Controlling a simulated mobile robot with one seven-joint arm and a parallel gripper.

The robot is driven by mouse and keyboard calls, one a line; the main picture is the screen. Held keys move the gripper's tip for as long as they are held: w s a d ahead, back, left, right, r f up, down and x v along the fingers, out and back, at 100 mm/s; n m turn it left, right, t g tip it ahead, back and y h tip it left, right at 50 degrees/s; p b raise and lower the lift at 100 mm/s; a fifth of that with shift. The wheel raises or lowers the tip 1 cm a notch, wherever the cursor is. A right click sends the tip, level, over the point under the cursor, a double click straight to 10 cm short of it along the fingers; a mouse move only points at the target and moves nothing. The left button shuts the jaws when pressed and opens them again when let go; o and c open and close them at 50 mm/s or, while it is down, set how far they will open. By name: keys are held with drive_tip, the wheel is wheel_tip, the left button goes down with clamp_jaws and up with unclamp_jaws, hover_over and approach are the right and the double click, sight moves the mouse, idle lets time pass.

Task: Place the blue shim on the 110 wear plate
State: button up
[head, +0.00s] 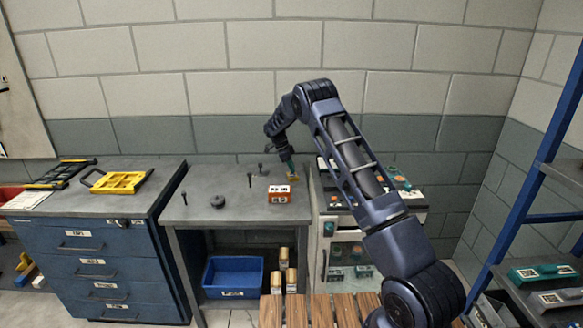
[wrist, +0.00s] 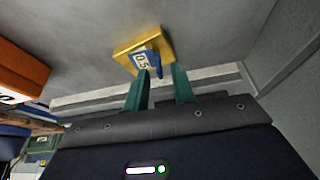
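A small blue shim (wrist: 154,60) with a white label reading 0.5 lies on a yellow plate (wrist: 164,43) in the wrist view. I cannot read 110 on the plate. The plate lies on the grey bench top, close to its edge. My gripper (wrist: 163,69) has its two green fingers apart. The left fingertip overlaps the lower part of the shim in the picture; I cannot tell if they touch. In the head view my gripper (head: 291,176) points down at the bench's back right, and the shim is too small to make out there.
An orange block (head: 279,197) with white labels stands left of my gripper, also in the wrist view (wrist: 18,75). Several dark pegs and a dark round piece (head: 217,201) stand on the bench (head: 215,180). A cluttered cabinet adjoins it on the right. The bench's front left is mostly clear.

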drive_tip(key=v, duration=1.2)
drive_tip(key=s+d+r+n+y, duration=0.1)
drive_tip(key=s+d+r+n, duration=0.1)
drive_tip(key=s+d+r, duration=0.5)
drive_tip(key=s+d+r+n+y, duration=0.1)
drive_tip(key=s+d+r+n, duration=0.15)
drive_tip(key=d+r, duration=0.5)
drive_tip(key=s+d+r+n+t+y, duration=0.1)
drive_tip(key=s+d+r+n, duration=0.15)
drive_tip(key=s+r, duration=0.35)
drive_tip(key=s+d+r+n+t, duration=0.1)
drive_tip(key=s+d+r, duration=0.25)
drive_tip(key=s, duration=0.45)
drive_tip(key=s+d+r+n+t+y, duration=0.1)
drive_tip(key=s+d+n, duration=0.25)
drive_tip(key=s, duration=0.55)
drive_tip(key=s+d+r+n, duration=0.15)
drive_tip(key=s+d, duration=0.25)
drive_tip(key=s, duration=0.4)
drive_tip(key=s+d+f+n+t, duration=0.1)
drive_tip(key=s+f+n, duration=0.1)
drive_tip(key=s, duration=0.7)
drive_tip(key=s+d+f+n, duration=0.1)
drive_tip(key=s+f+n, duration=0.2)
drive_tip(key=s, duration=0.6)
drive_tip(key=shift+s+f+t, duration=0.25)
drive_tip(key=shift+f+t, duration=0.15)
drive_tip(key=shift+f, duration=0.8)
